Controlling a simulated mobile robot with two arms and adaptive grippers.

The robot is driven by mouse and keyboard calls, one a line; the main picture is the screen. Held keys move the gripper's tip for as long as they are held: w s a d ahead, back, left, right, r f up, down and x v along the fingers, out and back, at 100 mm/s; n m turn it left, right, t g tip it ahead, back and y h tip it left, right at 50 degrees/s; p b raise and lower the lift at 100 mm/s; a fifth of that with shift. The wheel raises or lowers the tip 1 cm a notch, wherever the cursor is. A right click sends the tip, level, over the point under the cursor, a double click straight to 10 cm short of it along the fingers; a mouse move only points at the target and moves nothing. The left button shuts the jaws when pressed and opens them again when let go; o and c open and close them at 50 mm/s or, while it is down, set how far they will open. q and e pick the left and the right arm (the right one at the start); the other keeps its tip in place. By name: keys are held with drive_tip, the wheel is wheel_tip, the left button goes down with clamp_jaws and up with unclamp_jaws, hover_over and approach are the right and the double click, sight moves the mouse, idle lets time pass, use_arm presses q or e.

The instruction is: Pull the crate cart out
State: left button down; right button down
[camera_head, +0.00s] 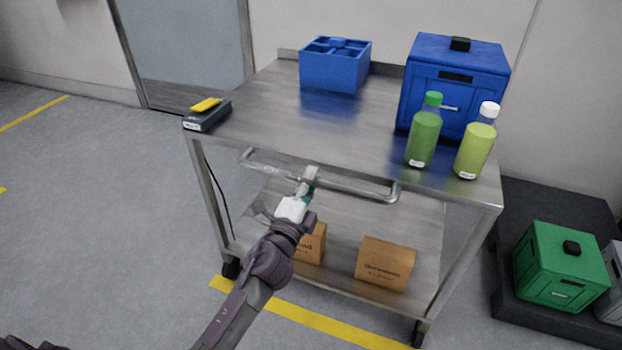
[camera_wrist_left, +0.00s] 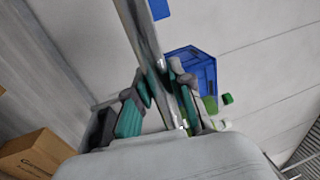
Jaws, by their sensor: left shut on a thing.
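The crate cart (camera_head: 290,125) is a steel two-shelf trolley on castors with a metal push handle (camera_head: 357,193) along its near side. My left gripper (camera_head: 309,178) is shut on the handle near its middle. In the left wrist view its fingers (camera_wrist_left: 165,95) lie on both sides of the handle bar (camera_wrist_left: 150,45). On the top shelf stand an open divided blue crate (camera_head: 335,68), a lidded blue crate (camera_head: 452,85), a green bottle (camera_head: 423,138) and a yellow-green bottle with a white cap (camera_head: 474,148). My right gripper is not in view.
A dark device with a yellow top (camera_head: 207,116) sits at the cart's left corner. Cardboard boxes (camera_head: 384,264) stand on the lower shelf. A green crate (camera_head: 562,265) rests on a dark platform (camera_head: 510,300) at the right. Open floor (camera_head: 90,230) lies at the left.

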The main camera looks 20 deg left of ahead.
use_arm(q)
drive_tip(key=c, duration=1)
unclamp_jaws()
drive_tip(key=shift+s, duration=0.1)
drive_tip(key=s+f, duration=0.2)
drive_tip(key=s, duration=0.9)
drive_tip(key=shift+s+a+f, duration=0.2)
drive_tip(key=shift+s, duration=0.1)
drive_tip(key=shift+a, duration=0.1)
